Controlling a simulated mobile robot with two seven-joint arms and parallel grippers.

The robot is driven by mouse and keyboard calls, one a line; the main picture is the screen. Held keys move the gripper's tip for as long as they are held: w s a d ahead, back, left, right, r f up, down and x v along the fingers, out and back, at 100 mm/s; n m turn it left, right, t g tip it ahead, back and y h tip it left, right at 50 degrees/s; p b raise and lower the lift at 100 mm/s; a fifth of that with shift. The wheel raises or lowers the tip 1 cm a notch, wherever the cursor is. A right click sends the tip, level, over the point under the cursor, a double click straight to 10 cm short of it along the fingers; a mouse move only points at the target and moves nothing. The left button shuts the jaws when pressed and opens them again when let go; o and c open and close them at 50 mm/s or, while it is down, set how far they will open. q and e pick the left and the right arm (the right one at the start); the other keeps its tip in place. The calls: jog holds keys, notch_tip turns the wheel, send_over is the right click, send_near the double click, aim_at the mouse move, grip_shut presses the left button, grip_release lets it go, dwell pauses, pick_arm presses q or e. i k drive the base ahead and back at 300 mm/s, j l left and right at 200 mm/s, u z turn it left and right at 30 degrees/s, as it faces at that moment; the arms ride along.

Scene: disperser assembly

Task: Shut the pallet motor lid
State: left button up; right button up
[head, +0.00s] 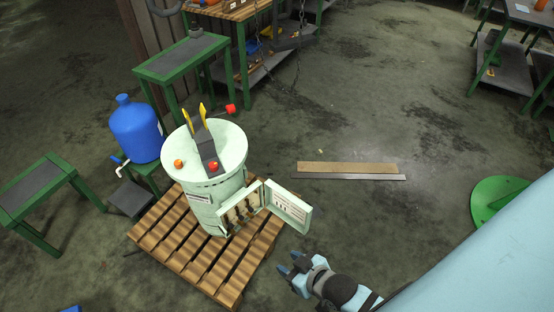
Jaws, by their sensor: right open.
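The pale green motor cylinder (198,206) stands upright on the wooden pallet (160,246) in the head view. On its front right side is a box (242,208) with dark parts inside. The box's lid (289,206) stands swung open to the right, its inner face with small markings showing. My right gripper (288,263) is open and empty, below the lid in the picture and apart from it. My left gripper does not show.
A blue water jug (136,130) stands on a green stand left of the cylinder. Green-framed tables (182,58) stand behind and at left (38,188). Flat boards (347,168) lie on the floor at right. The floor right of the lid is clear.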

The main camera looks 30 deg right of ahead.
aim_at(293, 210)
jog(key=l+u, duration=0.3)
jog(key=u, duration=0.15)
jog(key=l+u, duration=0.3)
jog(key=u, duration=0.15)
jog(key=k+l+u, duration=0.2)
jog(key=l, duration=0.3)
jog(key=l+u, duration=0.2)
jog(key=l, duration=0.35)
jog(key=k+l, duration=0.1)
jog(key=l, duration=0.3)
jog(key=k+l, duration=0.1)
jog(key=l, duration=0.25)
jog(key=k+l+u, duration=0.1)
jog(key=l, duration=0.3)
jog(key=k+l, duration=0.15)
jog(key=l, duration=0.25)
jog(key=k+l, duration=0.1)
jog(key=l, duration=0.25)
jog(key=k+l, duration=0.15)
jog(key=l, duration=0.25)
jog(key=k+l+u, duration=0.1)
jog(key=l, duration=0.25)
jog(key=k+l+z, duration=0.1)
jog(key=k+z, duration=0.15)
jog(key=z, duration=0.2)
